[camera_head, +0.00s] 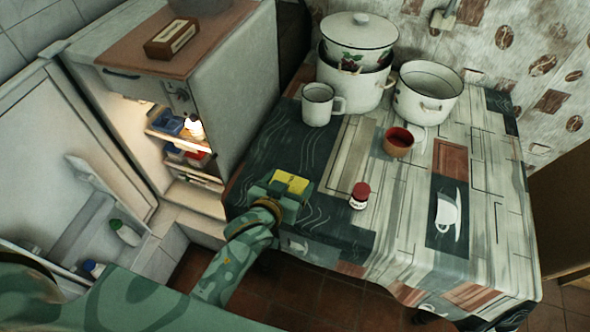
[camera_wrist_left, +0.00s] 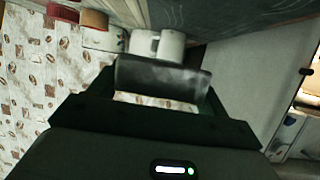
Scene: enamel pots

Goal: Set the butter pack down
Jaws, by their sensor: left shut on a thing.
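The butter pack (camera_head: 291,182) is a small yellow block at the near left part of the table (camera_head: 470,272). My left gripper (camera_head: 280,192) is shut on it and reaches in over the table's front left edge. I cannot tell whether the pack touches the cloth or is held just above it. In the left wrist view, a dark block (camera_wrist_left: 160,77) sits between the fingers; its colour is lost in shadow. My right gripper is in neither view.
A red-capped jar (camera_head: 360,196) stands right of the pack. Behind are a white mug (camera_head: 320,105), a reddish-brown cup (camera_head: 398,143), a white pot (camera_head: 428,93) and stacked pots (camera_head: 356,63). The open fridge (camera_head: 228,75) stands left. Dark cloth behind the pack is clear.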

